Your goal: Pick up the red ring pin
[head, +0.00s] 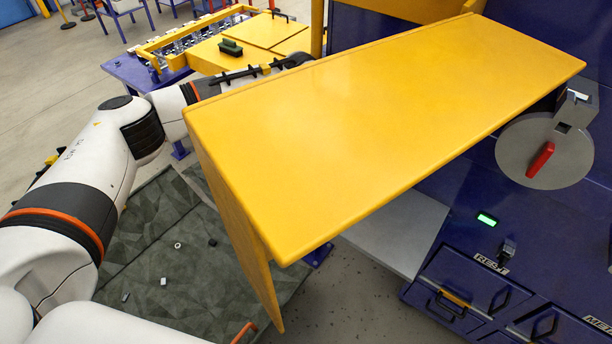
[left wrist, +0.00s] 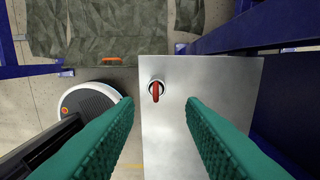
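The red ring pin (left wrist: 155,91) shows in the left wrist view. It stands in a round pale collar near the far edge of a flat grey metal plate (left wrist: 190,76). My left gripper (left wrist: 160,104) has its two green fingers spread wide, with nothing between them. The pin appears just beyond the fingertips, near the middle of the gap, and I see no contact. In the head view the yellow hood (head: 370,110) hides my left gripper and the pin. My right gripper is in neither view.
A dark blue cabinet (head: 460,235) with drawers stands at the right. A grey disc (head: 520,160) with a red lever (head: 541,160) is mounted above it. Small parts lie on the dark floor mat (head: 150,240). A blue beam (left wrist: 245,35) runs beside the plate.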

